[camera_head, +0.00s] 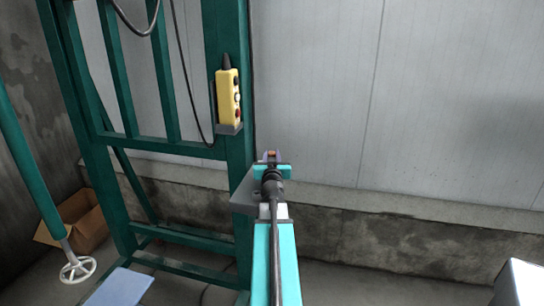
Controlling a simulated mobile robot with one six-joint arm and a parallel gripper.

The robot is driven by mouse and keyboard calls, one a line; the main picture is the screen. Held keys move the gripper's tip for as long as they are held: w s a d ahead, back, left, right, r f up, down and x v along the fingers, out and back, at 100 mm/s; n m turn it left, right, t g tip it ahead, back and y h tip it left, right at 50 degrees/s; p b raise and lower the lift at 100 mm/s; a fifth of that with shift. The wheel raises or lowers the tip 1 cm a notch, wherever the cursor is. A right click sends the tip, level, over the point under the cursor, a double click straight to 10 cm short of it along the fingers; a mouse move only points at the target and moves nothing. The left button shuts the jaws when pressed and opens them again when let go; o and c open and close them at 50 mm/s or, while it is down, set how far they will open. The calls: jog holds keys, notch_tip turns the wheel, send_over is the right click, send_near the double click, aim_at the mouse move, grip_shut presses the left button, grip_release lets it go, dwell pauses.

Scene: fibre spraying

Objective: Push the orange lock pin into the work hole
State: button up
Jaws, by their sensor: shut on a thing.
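My gripper (271,157) is at the centre of the view, at the far end of my teal arm, beside the green frame's right post. It is small and seen from behind. A small orange-red spot, the lock pin (272,153), shows between its fingers, and they are shut on it. A grey bracket plate (246,190) sticks out from the post just left of and below my gripper. The work hole cannot be made out. My wrist hides what lies directly below the gripper, and I cannot tell whether the pin touches the bracket.
The green steel frame (240,150) stands left of my arm. A yellow control pendant (227,97) hangs on its post, with a dark cable. A handwheel (77,269), a cardboard box (84,219) and a pale blue panel (120,288) are lower left. The wall to the right is clear.

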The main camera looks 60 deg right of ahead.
jog(key=shift+f+b, duration=0.4)
jog(key=shift+f, duration=0.05)
jog(key=o, duration=1.1)
jog(key=shift+o, duration=0.2)
jog(key=shift+a, duration=0.15)
